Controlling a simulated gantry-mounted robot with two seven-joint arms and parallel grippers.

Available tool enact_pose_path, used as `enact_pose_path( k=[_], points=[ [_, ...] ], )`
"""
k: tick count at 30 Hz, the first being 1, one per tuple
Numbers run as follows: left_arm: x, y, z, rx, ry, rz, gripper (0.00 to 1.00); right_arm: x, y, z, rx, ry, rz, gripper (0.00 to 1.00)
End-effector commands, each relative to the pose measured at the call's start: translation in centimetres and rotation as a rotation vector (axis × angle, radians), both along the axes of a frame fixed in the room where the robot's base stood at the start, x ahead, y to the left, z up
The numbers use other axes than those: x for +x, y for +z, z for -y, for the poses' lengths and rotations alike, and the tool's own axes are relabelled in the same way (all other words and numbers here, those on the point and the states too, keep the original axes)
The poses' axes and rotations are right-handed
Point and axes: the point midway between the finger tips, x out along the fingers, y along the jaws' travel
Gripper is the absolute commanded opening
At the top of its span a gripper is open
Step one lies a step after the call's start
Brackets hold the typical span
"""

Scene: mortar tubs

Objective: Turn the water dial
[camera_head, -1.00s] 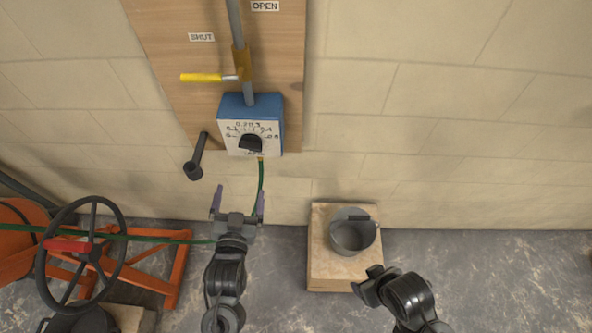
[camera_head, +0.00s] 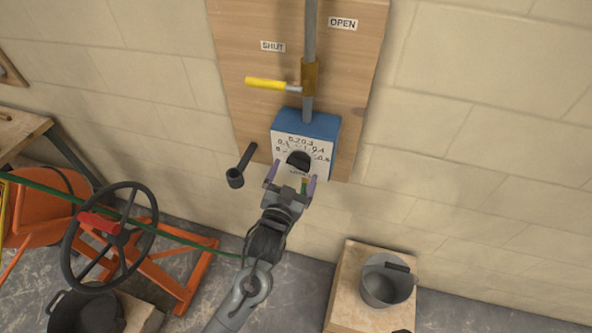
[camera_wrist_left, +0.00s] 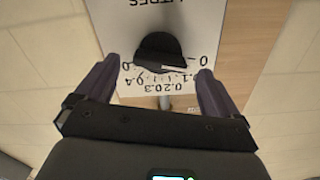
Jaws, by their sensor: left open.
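The water dial (camera_head: 299,160) is a black knob on the white numbered face of a blue box (camera_head: 320,124) on a wooden wall board. It also shows in the left wrist view (camera_wrist_left: 160,50), with the printed numbers upside down. My left gripper (camera_head: 289,182) is open and empty, just below and in front of the dial in the head view. In the left wrist view its two purple fingers (camera_wrist_left: 158,82) stand on either side of the dial, apart from it. My right gripper is out of view; only a dark bit at the bottom edge may be that arm.
A yellow-handled valve lever (camera_head: 266,83) sits on the pipe above the box. A dark fitting (camera_head: 237,175) sticks out left of the box. A metal bucket (camera_head: 382,285) stands on a wooden block at the lower right. An orange mixer with a handwheel (camera_head: 75,240) stands at the left.

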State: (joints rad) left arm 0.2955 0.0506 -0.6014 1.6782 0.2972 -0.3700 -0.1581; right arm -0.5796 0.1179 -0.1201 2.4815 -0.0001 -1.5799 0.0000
Motion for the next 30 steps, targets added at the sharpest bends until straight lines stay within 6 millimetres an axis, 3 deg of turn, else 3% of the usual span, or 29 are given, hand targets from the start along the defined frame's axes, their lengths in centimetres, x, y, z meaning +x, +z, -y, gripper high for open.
enact_pose_path(
  k=[6,17,28,30],
  points=[
    [1.8,-0.1,0.5,0.0,0.0,0.0,0.96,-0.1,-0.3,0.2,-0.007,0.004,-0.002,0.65],
    [2.2,0.0,0.7,0.0,-0.001,0.0,0.96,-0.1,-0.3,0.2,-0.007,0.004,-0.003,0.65],
    [2.2,0.0,0.7,0.0,-0.001,0.0,0.42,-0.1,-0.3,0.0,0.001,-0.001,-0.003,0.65],
    [2.2,0.0,0.7,0.0,-0.001,0.0,0.4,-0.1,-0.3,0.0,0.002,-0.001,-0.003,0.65]
  ],
)
